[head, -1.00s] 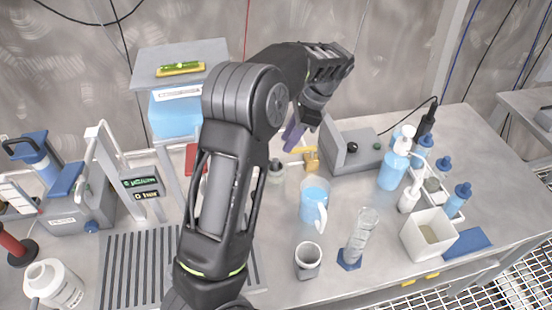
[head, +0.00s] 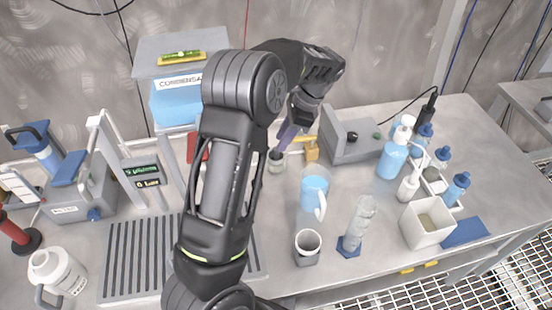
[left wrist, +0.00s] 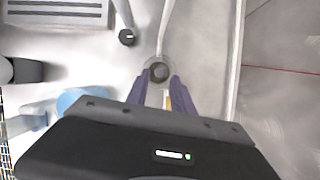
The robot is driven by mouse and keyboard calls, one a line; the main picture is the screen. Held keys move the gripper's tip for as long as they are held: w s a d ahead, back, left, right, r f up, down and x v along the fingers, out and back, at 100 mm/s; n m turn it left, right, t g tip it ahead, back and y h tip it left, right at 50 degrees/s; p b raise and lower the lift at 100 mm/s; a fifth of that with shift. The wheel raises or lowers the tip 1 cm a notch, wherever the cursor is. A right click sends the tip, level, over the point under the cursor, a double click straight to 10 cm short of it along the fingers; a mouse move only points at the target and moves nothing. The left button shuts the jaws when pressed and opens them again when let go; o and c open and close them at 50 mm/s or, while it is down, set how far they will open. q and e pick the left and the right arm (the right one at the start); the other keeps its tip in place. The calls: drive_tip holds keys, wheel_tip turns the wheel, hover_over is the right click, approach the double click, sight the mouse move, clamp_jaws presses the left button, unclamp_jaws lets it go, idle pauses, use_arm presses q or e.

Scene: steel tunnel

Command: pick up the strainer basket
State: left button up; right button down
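A small round grey vessel with a dark knob-like middle (head: 276,162), which looks like the strainer basket, stands on the steel bench behind the blue jug. My left gripper (head: 284,143) comes down over it with purple fingers pointing at it. In the left wrist view the vessel (left wrist: 159,73) lies at the fingertips, in line with the gap between them. The left gripper (left wrist: 160,80) is open, its fingers apart on either side; I cannot tell whether they touch the vessel. My right gripper is not in view.
A blue jug (head: 314,190), a grey cup (head: 307,247) and a clear cylinder (head: 358,223) stand in front of it. A yellow padlock-like item (head: 311,150) and a grey control box (head: 355,138) are close on the right. A slotted rack (head: 140,262) lies at left.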

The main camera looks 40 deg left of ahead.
sight(276, 158)
use_arm(q)
drive_tip(key=shift+p+x, duration=0.35)
drive_tip(key=shift+x, duration=1.6)
drive_tip(key=shift+c, duration=0.2)
clamp_jaws()
